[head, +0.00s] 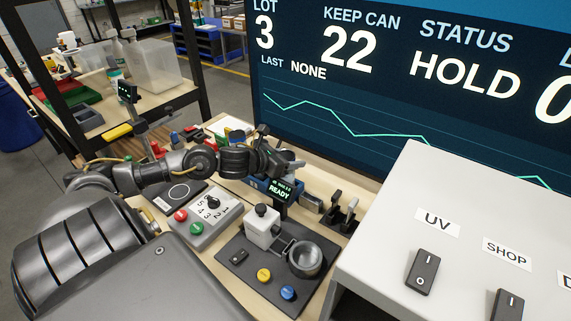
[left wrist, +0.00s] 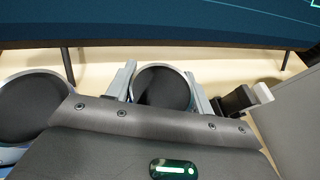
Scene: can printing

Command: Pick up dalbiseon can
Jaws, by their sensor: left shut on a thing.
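My left gripper (left wrist: 163,80) is shut on a can (left wrist: 162,92), with one finger on each side of its round, dark-topped rim in the left wrist view. The can's label is hidden, so I cannot tell whether it is the dalbiseon can. A second can (left wrist: 28,105) stands to its left, apart from the fingers. In the head view the left gripper (head: 285,163) is at the back of the bench, behind the small READY display (head: 281,190), and the arm hides most of what it holds. My right gripper is not in view.
A black plate with a cup-shaped holder (head: 306,259) and buttons lies at the front, with a dial box (head: 207,215) to its left. A grey switch cabinet (head: 455,220) fills the right. A large screen (head: 400,80) stands behind the bench.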

